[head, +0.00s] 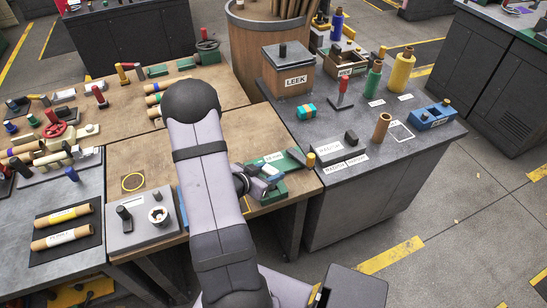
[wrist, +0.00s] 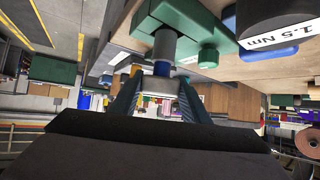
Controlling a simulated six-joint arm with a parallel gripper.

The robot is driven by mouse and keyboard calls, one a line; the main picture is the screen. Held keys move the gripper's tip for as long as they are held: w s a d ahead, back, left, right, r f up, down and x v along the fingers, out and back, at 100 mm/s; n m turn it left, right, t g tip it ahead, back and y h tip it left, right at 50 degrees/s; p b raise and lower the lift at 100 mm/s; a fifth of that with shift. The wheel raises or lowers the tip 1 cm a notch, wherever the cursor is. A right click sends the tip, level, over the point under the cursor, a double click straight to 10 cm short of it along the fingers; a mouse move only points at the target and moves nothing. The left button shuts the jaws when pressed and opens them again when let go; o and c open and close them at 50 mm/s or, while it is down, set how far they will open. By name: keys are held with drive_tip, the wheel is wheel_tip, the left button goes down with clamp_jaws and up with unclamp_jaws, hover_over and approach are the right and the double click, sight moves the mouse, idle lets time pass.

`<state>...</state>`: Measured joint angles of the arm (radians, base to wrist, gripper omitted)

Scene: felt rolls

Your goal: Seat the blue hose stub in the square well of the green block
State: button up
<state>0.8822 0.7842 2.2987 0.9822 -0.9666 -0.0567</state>
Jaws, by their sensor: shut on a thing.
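The green block (head: 276,193) lies near the right front edge of the wooden bench. In the wrist view its green body (wrist: 190,22) fills the top middle. My gripper (head: 259,183) is low beside the block, its fingers partly hidden. In the wrist view my gripper (wrist: 162,84) is shut on the blue hose stub (wrist: 162,68), whose blue end shows at the fingertips. A grey cylinder (wrist: 164,46) runs from the blue part to the block; I cannot tell whether it belongs to the stub. The well is hidden, so the seating depth cannot be told.
A dark cylinder labelled 1.5 Nm (wrist: 270,22) is close in the wrist view. A grey bench (head: 345,207) adjoins on the right.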

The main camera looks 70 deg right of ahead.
drive_tip(key=shift+f+b, duration=1.1)
drive_tip(key=shift+f, duration=0.3)
idle(1.3)
drive_tip(key=o, duration=1.4)
drive_tip(key=shift+c, duration=0.2)
drive_tip(key=shift+a, duration=0.1)
drive_tip(key=b+v, duration=0.1)
drive_tip(key=v, duration=0.6)
